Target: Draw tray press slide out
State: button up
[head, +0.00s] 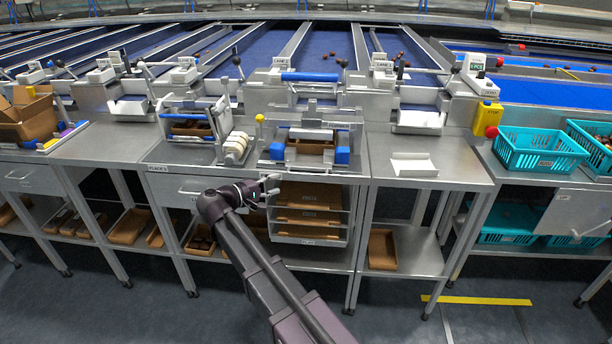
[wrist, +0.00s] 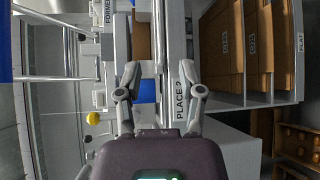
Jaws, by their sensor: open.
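The tray press appears to be the grey device on the middle bench, with blue blocks at its sides (head: 342,154) and a brown tray blank (head: 316,147) in it. My gripper (head: 272,183) is open and empty in front of the bench edge, just below the press's left part. In the wrist view, which is turned sideways, my open fingers (wrist: 158,72) straddle the bench's front edge region, with a blue block (wrist: 147,92) and brown board (wrist: 142,38) beyond. A label reading FORMER (wrist: 107,12) shows at the top. I cannot make out a distinct slide handle.
A yellow knob (head: 259,118) stands left of the press; it also shows in the wrist view (wrist: 94,118). A PLACE 2 label (wrist: 181,101) is on the bench front. The right bench has a white sheet (head: 413,165).

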aim_at(306, 174)
jog(key=b+x, duration=0.1)
jog(key=x, duration=1.1)
jog(key=shift+d+b, duration=0.15)
jog(key=shift+b, duration=0.15)
grip_shut()
